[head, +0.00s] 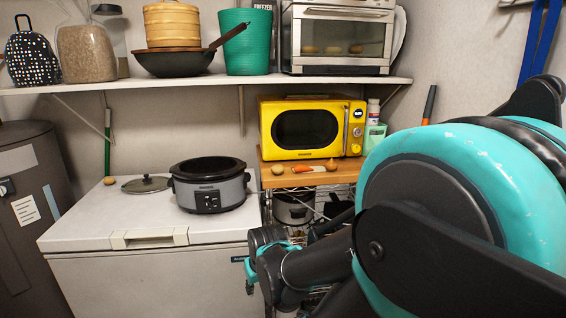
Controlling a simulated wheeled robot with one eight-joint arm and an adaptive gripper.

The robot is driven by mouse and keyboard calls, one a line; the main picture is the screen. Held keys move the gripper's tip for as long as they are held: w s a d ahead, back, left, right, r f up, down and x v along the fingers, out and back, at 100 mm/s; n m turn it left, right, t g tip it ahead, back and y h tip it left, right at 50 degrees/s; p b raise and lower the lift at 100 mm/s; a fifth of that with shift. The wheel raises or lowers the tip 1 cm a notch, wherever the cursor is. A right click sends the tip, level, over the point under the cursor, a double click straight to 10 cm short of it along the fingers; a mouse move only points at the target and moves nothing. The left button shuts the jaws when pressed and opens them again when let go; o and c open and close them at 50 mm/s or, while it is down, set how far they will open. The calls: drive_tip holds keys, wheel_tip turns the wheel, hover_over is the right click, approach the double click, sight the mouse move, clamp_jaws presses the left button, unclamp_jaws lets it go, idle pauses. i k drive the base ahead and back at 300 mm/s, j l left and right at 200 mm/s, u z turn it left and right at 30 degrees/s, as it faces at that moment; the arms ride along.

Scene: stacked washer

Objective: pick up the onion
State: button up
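A small orange-brown bulb with a pointed top, which looks like the onion (331,164), sits on the wooden top of a wire rack, in front of the yellow microwave. My teal and black arm fills the right side of the head view. What looks like my gripper (259,263) is low in the picture, in front of the freezer's right edge and below the rack top, apart from the onion. Its fingers cannot be made out clearly.
The yellow microwave (312,128) stands behind the onion. A slow cooker (209,184), a glass lid (146,184) and another tan vegetable (109,180) are on the white chest freezer (85,222). A loaded shelf (200,82) runs above. The freezer's front left top is clear.

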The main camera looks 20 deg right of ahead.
sight(331, 165)
drive_tip(key=z, duration=1.05)
drive_tip(key=i+j, duration=0.05)
drive_tip(key=j, duration=0.05)
